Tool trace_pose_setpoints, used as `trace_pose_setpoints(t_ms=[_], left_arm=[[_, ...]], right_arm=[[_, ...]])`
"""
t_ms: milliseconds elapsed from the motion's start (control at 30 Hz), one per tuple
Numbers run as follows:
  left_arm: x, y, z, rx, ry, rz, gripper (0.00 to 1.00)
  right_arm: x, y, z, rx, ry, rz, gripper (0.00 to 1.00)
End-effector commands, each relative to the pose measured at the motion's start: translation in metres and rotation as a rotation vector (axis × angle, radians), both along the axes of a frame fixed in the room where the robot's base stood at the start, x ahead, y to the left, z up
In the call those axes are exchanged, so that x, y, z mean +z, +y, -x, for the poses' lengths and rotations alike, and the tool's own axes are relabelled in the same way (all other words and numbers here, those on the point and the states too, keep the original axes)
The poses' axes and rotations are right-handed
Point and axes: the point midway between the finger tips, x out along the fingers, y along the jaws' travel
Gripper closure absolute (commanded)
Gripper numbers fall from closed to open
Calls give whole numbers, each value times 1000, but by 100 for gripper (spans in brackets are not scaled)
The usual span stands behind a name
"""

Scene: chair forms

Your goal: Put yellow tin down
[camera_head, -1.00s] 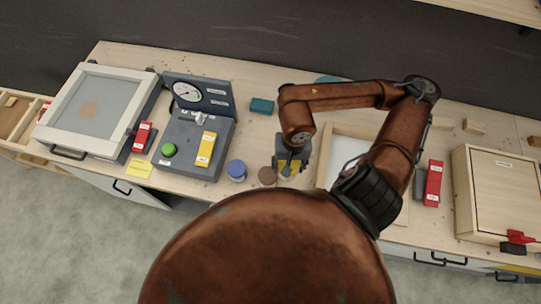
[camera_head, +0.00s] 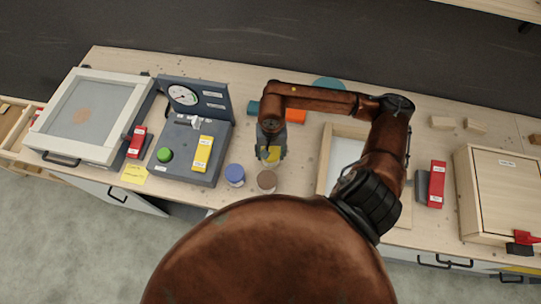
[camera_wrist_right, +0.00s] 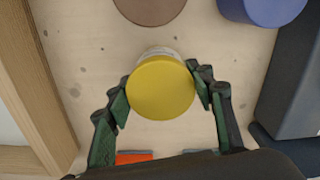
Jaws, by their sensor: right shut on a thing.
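The yellow tin (camera_head: 272,155) is between the fingers of my right gripper (camera_head: 271,150), over the bench behind the blue tin (camera_head: 234,173) and brown tin (camera_head: 267,180). In the right wrist view its round yellow lid (camera_wrist_right: 160,90) is gripped from both sides by the green-padded fingers of my right gripper (camera_wrist_right: 162,94). A strip of its pale side shows. I cannot tell whether its base touches the bench. The brown tin (camera_wrist_right: 150,8) and blue tin (camera_wrist_right: 262,8) stand apart from it in that view. My left gripper is not in view.
A grey gauge panel (camera_head: 190,150) stands left of the tins. A shallow wooden tray (camera_head: 322,165) lies to the right. A teal block (camera_head: 253,108) and an orange block (camera_head: 295,116) lie behind. Bare bench surrounds the yellow tin.

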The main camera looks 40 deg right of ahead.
Motion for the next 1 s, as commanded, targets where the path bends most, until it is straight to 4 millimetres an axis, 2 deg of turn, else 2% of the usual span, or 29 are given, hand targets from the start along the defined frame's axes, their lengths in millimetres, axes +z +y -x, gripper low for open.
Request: trace_pose_setpoints(t_ms=[133,533,567,800,1000], left_arm=[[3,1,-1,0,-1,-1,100],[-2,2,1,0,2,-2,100],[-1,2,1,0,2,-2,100],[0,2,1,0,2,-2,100],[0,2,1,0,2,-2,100]], right_arm=[[-15,0,1,-1,0,-1,80],[-20,0,0,0,-1,1,80],[-19,0,0,-1,-1,1,49],[-19,0,0,0,-1,1,33],[-18,0,0,0,0,0,33]])
